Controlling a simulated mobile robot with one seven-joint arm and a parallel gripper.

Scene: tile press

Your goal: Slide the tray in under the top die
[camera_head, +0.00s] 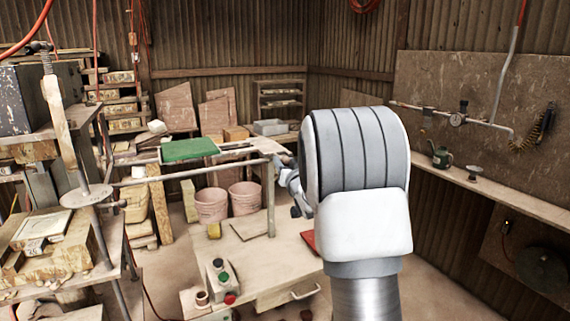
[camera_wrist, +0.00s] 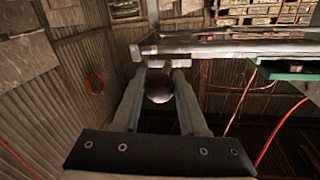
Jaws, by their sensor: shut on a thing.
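A flat green piece that looks like the tray (camera_head: 190,150) lies on the rails of the bench in the head view. A green edge also shows in the wrist view (camera_wrist: 290,73). A long metal bar (camera_head: 195,174) runs below it, from the press at left towards my gripper (camera_head: 285,178). In the wrist view, my gripper (camera_wrist: 159,75) is shut on a dark round knob (camera_wrist: 159,88) between its fingers, close to a bar (camera_wrist: 235,47). My arm hides part of the gripper in the head view. I cannot clearly make out the top die.
A screw post (camera_head: 66,135) with a round plate (camera_head: 87,196) stands at left. Two pink buckets (camera_head: 211,205) stand under the bench. A lower table (camera_head: 250,262) holds a button box (camera_head: 221,276). A wall shelf (camera_head: 510,188) is at right. Red cables hang near the gripper.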

